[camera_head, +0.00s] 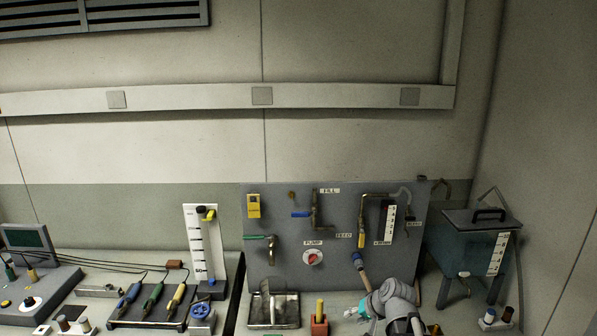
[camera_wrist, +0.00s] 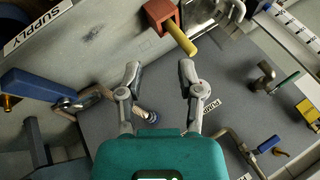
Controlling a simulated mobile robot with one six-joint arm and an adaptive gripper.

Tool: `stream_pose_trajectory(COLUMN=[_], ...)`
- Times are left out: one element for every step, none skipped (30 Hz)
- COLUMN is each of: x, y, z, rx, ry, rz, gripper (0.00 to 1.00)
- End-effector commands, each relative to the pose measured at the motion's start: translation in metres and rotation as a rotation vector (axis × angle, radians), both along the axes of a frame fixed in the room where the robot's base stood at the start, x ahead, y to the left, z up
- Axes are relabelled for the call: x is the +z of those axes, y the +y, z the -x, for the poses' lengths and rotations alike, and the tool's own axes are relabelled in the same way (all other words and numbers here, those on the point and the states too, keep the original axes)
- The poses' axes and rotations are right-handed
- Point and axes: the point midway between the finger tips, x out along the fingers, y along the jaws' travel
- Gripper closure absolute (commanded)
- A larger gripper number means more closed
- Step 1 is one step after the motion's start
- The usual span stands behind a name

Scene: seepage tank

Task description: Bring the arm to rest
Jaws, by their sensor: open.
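My gripper (camera_wrist: 159,68) is open in the wrist view, with its two grey fingers apart and nothing between them. Its teal body (camera_wrist: 160,157) fills the bottom middle of that view. In the head view my gripper (camera_head: 366,310) is partly in view at the bottom, right of a red block with a yellow handle (camera_head: 319,319). My grey arm is bent there in front of the panel's lower right. The same red block shows in the wrist view (camera_wrist: 164,14), beyond the fingertips. I cannot tell the exact gap between them.
The grey panel (camera_head: 283,223) carries pipes, valves and a red pump knob (camera_head: 312,257). A metal tray (camera_head: 273,310) stands below it. A dark tank (camera_head: 470,246) is at right. Tools in a rack (camera_head: 150,305) and a gauge stand (camera_head: 203,245) are at left.

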Motion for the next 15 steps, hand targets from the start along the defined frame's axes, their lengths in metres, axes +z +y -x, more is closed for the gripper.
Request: stream_pose_trajectory(x=[-0.007,-0.011,-0.016,-0.020,-0.023,-0.026,-0.028,-0.030,-0.032,-0.032,-0.033,-0.034,-0.034,-0.034,-0.034], y=[0.005,0.006,0.006,0.006,0.006,0.005,0.004,0.003,0.001,-0.001,-0.002,-0.004,-0.005,-0.006,-0.007], z=[0.018,0.027,0.039,0.048,0.056,0.067,0.075,0.082,0.091,0.097,0.102,0.108,0.112,0.115,0.118], rx=[0.039,0.059,0.085,0.104,0.120,0.141,0.154,0.166,0.180,0.188,0.196,0.204,0.208,0.212,0.215], ry=[0.045,0.073,0.112,0.139,0.166,0.201,0.226,0.251,0.281,0.300,0.318,0.340,0.353,0.364,0.377], rz=[0.056,0.090,0.135,0.169,0.203,0.245,0.276,0.305,0.342,0.366,0.388,0.413,0.430,0.444,0.459], gripper=[0.53,0.53,0.53,0.53,0.53,0.53,0.53,0.53,0.53,0.53,0.53,0.53,0.53,0.53,0.53])
